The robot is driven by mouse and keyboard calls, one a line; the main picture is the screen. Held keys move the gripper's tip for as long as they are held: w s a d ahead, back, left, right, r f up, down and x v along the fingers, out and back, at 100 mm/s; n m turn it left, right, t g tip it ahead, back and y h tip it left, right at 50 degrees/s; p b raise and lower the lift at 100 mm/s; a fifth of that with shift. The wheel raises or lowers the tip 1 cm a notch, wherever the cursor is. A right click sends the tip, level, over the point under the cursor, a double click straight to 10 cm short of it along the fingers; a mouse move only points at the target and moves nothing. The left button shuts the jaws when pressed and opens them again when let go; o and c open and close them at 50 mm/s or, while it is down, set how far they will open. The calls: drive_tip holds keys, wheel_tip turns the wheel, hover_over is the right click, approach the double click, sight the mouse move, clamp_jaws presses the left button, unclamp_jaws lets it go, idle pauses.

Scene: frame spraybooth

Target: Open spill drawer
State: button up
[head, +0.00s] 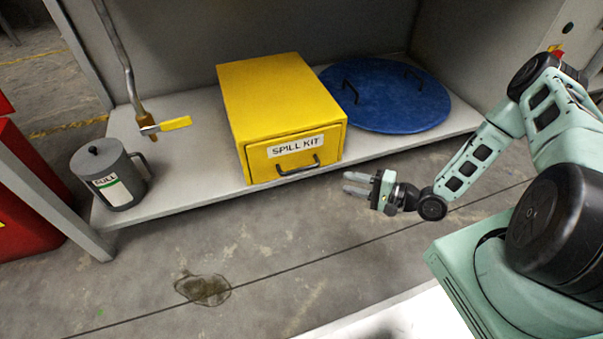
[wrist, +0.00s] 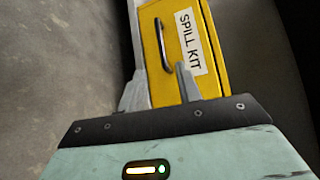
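The yellow spill kit box (head: 275,97) sits on the grey shelf. Its front drawer face (head: 296,155) carries a white SPILL KIT label and a dark bar handle (head: 297,166). The drawer looks shut. In the wrist view the drawer face (wrist: 205,75) lies ahead, with the handle (wrist: 163,46) upright in the picture, beyond the fingers. My gripper (head: 356,183) is in front of the shelf, to the right of the handle and apart from it. Its two fingers (wrist: 160,85) are spread with nothing between them.
A blue round lid (head: 385,95) with handles lies right of the box. A grey can (head: 110,175) and a yellow-handled valve (head: 175,124) are at left. A red object (head: 22,200) stands far left. A stain (head: 203,288) marks the floor, which is otherwise clear before the drawer.

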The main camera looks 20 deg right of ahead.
sight(299, 169)
drive_tip(key=shift+b+x, duration=3.65)
drive_tip(key=shift+x, duration=4.75)
clamp_jaws()
